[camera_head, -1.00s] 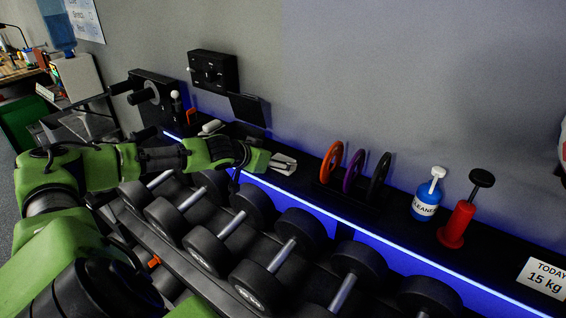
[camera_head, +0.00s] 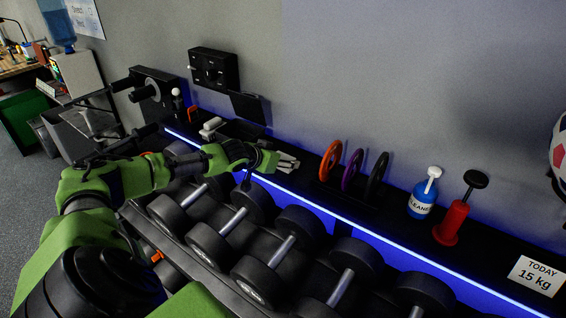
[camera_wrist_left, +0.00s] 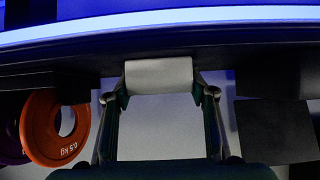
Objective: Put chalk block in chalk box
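My left gripper (camera_head: 285,163) is over the black shelf top, between the ring-shaped plates and an open black box (camera_head: 240,130), which looks like the chalk box. In the left wrist view a white block (camera_wrist_left: 158,76), apparently the chalk block, sits between the fingertips of the left gripper (camera_wrist_left: 159,92), which appear to touch its two sides. The box's raised black lid (camera_head: 248,107) leans by the wall and also shows in the wrist view (camera_wrist_left: 275,132). The inside of the box is hard to see. My right gripper is not in view.
Orange, purple and black plates (camera_head: 331,160) stand right of the gripper. A blue cleaner bottle (camera_head: 422,200) and a red pump (camera_head: 452,222) are farther right. A white item (camera_head: 212,128) lies left of the box. Dumbbells (camera_head: 286,250) fill the rack below.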

